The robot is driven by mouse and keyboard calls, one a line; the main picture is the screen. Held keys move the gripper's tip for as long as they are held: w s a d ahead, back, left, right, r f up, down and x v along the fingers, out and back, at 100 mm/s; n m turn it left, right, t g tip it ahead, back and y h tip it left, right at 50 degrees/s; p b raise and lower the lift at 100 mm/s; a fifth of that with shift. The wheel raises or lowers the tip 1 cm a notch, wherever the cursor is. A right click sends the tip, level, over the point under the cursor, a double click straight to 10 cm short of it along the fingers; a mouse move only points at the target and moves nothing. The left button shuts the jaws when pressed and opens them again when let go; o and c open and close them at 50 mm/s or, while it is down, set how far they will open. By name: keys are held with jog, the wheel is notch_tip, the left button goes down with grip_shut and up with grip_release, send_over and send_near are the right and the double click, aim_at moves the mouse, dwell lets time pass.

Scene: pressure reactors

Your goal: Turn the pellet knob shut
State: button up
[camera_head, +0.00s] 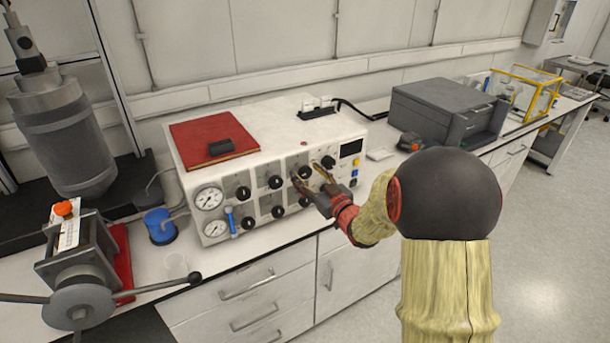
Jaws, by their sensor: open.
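A white control box (250,240) on the bench carries two rows of black knobs on its front. The upper-row knob (304,172) shows between the open fingers of my gripper (306,174). I cannot tell whether the fingers touch it. Another upper-row knob (328,162) is just right of the fingers. Labels are too small to read, so I cannot tell which knob is the pellet knob or how it is turned. My gripper partly hides the lower right of the panel.
Two gauges (208,199) and a blue-handled valve (231,222) are at the panel's left. A red book (205,137) lies on top. A hand-wheel device (80,298) and a blue container (159,226) stand left; a grey case (440,108) stands right.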

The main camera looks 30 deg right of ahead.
jog(key=shift+w, duration=0.8)
jog(key=c, duration=0.3)
jog(key=c, duration=0.7)
jog(key=shift+c, duration=0.8)
